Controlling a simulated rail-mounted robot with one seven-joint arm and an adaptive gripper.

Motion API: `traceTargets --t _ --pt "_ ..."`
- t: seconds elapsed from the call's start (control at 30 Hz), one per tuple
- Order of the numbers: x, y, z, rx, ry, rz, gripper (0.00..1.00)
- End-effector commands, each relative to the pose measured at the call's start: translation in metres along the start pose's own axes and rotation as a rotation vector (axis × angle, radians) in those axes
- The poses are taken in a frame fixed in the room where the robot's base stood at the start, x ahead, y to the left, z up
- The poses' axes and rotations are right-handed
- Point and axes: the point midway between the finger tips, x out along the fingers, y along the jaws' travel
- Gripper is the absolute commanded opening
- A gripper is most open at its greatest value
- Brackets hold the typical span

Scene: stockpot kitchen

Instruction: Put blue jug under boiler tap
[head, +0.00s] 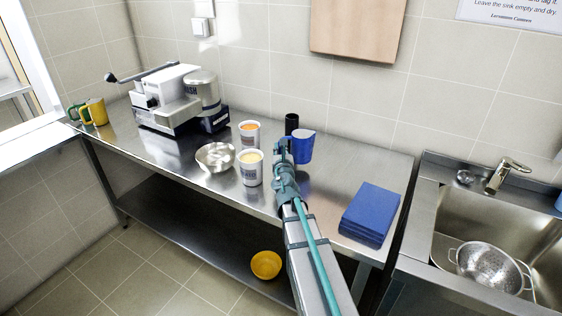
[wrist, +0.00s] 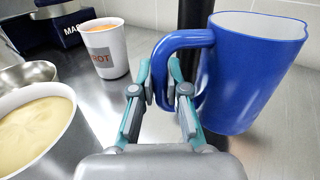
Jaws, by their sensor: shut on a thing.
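The blue jug (head: 303,147) is upright at the back of the steel worktable, its handle toward my gripper. In the wrist view the jug (wrist: 249,75) fills the right side, and its inside looks white and empty. My gripper (head: 284,150) reaches it from the front. The fingers (wrist: 163,85) are shut on the jug's handle. I cannot tell whether the jug's base touches the table. No boiler or tap of one is recognisable in view.
A black cylinder (head: 291,123) stands close behind the jug. White tubs, one with orange contents (head: 249,133) and one with pale yellow (head: 250,168), and a steel bowl (head: 215,156) stand left. A slicer-like machine (head: 178,97) stands far left.

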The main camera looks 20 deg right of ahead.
Motion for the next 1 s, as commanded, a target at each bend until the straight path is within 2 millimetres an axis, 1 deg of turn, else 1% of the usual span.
traceTargets --t 0.13,0.3,0.37,0.7,0.87,0.9,0.97,1.0 --pt "0.008 -0.004 -0.013 0.000 0.000 -0.002 0.00" --pt "0.007 -0.003 -0.034 0.000 0.000 -0.001 0.00" --pt "0.007 -0.003 -0.038 -0.001 -0.001 -0.001 0.00" --pt "0.006 -0.003 -0.038 0.000 -0.001 -0.001 0.00" --pt "0.006 -0.003 -0.043 0.000 -0.001 -0.001 0.00" --pt "0.006 -0.003 -0.042 0.001 0.000 -0.001 0.18" --pt "0.006 -0.003 -0.042 0.001 0.000 -0.001 0.28" --pt "0.006 -0.003 -0.042 0.001 0.000 -0.001 0.35"
